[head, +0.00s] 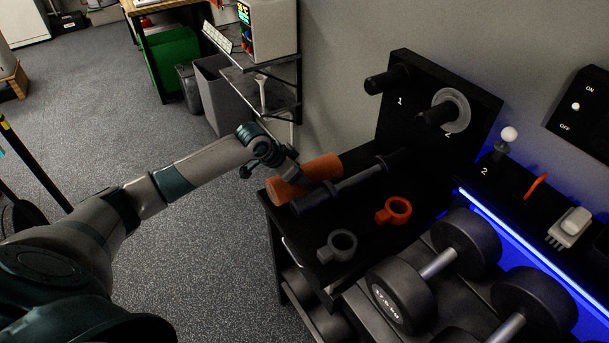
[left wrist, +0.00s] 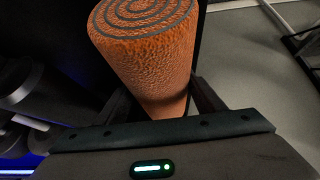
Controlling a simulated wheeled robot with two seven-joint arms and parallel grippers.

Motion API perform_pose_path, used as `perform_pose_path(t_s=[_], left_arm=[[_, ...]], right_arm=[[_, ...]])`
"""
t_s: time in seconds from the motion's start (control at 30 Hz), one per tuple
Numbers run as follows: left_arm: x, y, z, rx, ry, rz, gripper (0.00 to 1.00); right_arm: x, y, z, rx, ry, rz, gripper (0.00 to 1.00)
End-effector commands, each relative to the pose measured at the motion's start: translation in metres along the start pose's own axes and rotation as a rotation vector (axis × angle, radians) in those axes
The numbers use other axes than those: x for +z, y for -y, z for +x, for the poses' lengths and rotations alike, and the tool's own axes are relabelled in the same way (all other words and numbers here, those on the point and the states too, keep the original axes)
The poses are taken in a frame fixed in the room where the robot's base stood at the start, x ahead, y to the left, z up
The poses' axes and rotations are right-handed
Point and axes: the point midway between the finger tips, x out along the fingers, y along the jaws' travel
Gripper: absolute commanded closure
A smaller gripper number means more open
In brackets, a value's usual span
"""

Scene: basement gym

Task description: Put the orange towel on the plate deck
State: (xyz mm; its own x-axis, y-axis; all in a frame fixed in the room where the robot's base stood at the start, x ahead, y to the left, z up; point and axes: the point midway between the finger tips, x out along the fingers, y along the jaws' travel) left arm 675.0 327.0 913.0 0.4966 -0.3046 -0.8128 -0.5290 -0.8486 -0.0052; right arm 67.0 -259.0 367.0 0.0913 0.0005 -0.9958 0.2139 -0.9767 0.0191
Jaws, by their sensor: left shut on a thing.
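The orange towel (head: 318,171) is a rolled cylinder at the back left of the black plate deck (head: 364,222), beside a dark bar. My left gripper (head: 299,181) is shut on the towel near its left end. In the left wrist view the towel (left wrist: 155,60) shows its spiral end, and the fingers of my left gripper (left wrist: 160,100) are on both sides of it. Whether the towel touches the deck or hangs just above it, I cannot tell. My right gripper is in neither view.
On the deck are a dark bar (head: 350,185), an orange collar (head: 394,211) and a grey collar (head: 338,246). A black board with pegs (head: 437,98) stands behind. Dumbbells (head: 402,292) fill the rack at front right. Shelves (head: 262,88) stand behind left; floor at left is mostly clear.

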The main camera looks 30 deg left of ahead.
Motion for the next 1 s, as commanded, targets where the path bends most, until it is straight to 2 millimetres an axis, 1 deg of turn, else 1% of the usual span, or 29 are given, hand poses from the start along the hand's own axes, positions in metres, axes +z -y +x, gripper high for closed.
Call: perform_pose_path(t_s=[0.27,0.3,0.33,0.37,0.77,0.87,1.0], left_arm=[[0.001,0.0,0.002,0.0,0.0,0.0,0.63],[0.002,0.0,0.002,0.0,0.0,0.0,0.31],[0.001,0.0,0.002,0.0,0.0,0.0,0.23],[0.001,0.0,0.002,0.0,0.0,0.0,0.19],[-0.001,0.0,-0.001,-0.001,-0.001,0.0,0.19],[0.0,0.001,-0.006,-0.002,-0.001,0.001,0.19],[0.001,0.001,-0.021,-0.002,-0.001,0.001,0.19]], right_arm=[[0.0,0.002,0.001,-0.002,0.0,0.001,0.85],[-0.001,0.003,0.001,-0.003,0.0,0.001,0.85],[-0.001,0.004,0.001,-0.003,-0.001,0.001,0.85],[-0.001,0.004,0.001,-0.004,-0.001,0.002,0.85],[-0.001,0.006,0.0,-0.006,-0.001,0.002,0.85],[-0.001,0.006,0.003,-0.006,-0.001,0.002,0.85],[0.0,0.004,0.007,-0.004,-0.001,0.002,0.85]])
